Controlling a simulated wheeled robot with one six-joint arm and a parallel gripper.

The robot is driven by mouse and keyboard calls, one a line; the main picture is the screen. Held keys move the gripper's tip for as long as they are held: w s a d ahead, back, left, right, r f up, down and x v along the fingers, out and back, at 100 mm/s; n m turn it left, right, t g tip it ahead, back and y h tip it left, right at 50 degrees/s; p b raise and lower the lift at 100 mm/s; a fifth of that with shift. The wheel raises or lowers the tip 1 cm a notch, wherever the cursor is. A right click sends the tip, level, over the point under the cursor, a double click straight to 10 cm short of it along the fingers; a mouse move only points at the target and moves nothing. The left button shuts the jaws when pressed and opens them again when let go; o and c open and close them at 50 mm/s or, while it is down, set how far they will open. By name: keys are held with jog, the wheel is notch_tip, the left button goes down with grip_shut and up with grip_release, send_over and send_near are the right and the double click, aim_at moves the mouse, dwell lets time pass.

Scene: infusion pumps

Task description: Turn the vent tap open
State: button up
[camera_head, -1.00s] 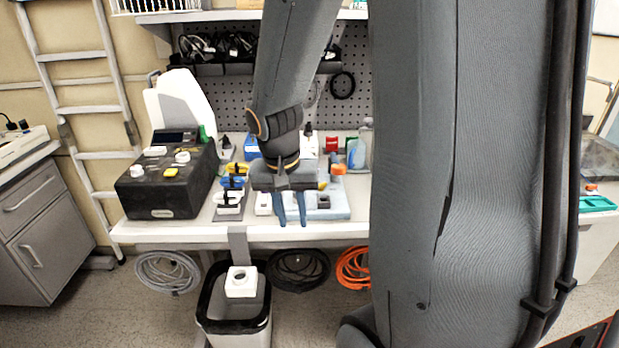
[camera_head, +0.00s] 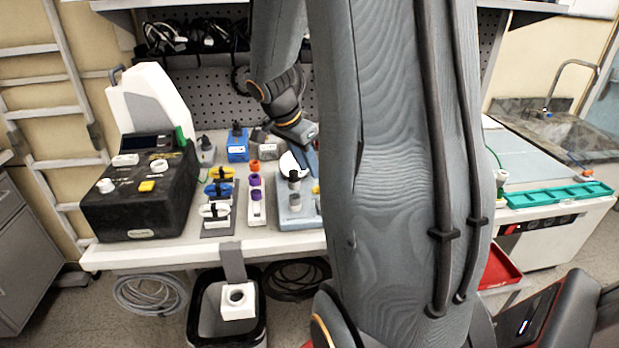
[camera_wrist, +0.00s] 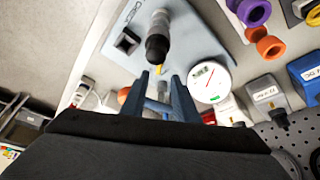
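A pale blue plate (camera_head: 291,222) on the bench carries an upright grey-and-black cylinder (camera_head: 294,190) and, beside it, a round white gauge (camera_wrist: 210,82). A small yellow piece (camera_wrist: 159,69) shows between my finger tips in the wrist view; it may be the vent tap, but I cannot tell surely. Its yellow also shows beside my arm in the head view (camera_head: 316,190). My gripper (camera_wrist: 159,80) has its two blue fingers apart, with nothing seen clamped. In the head view my gripper (camera_head: 314,160) is partly hidden by my arm.
A black pump box (camera_head: 140,197) stands at left. Clamps on a grey strip (camera_head: 217,225) and a white rack with purple and orange rings (camera_head: 256,207) stand left of the plate. A bin (camera_head: 232,325) is below the bench front. A teal tray (camera_head: 558,195) lies at right.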

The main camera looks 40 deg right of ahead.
aim_at(318, 186)
jog(key=shift+p+x, duration=0.55)
jog(key=shift+x, duration=2.9)
jog(key=shift+s, duration=0.1)
grip_shut()
